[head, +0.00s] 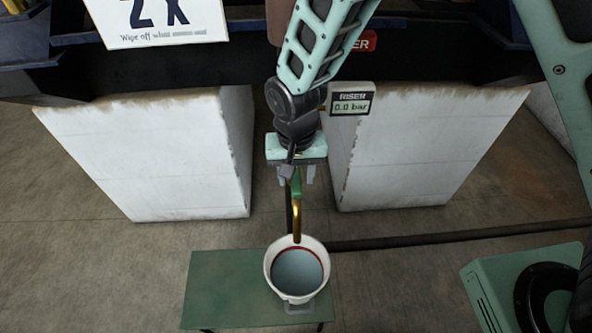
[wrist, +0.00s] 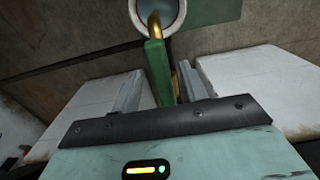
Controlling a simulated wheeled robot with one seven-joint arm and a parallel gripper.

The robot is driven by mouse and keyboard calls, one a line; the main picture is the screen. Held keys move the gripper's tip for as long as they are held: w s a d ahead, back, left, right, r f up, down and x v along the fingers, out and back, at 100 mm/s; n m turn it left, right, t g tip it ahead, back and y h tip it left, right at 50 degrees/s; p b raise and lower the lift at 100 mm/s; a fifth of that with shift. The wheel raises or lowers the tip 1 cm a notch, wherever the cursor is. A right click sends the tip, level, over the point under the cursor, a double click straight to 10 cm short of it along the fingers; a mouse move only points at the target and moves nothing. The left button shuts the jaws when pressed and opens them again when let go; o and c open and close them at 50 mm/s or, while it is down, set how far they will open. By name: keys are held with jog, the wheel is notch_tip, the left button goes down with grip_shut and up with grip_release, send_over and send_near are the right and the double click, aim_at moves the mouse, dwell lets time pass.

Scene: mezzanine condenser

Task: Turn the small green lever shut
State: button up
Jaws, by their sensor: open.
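The small green lever (head: 296,185) sits on a brass spout (head: 297,222) in the head view, just below my gripper. In the wrist view the green lever (wrist: 158,70) stands long and upright in the picture, with its lower end between my fingers. My gripper (head: 296,176) is open, and its fingers in the wrist view (wrist: 160,92) lie on either side of the lever. I cannot tell whether a finger touches it. The brass spout (wrist: 155,22) curves over a white bucket (head: 270,262), which holds grey-blue liquid. Part of the valve is hidden behind my gripper.
The bucket stands on a green bench (head: 225,290). A gauge marked RISER (head: 351,99) reads 0.0 bar. White blocks stand at left (head: 150,150) and right (head: 425,150). A dark pipe (head: 450,237) runs along the floor at right. A sign (head: 160,20) hangs at upper left.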

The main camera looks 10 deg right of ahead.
jog(key=shift+f, duration=0.35)
grip_shut()
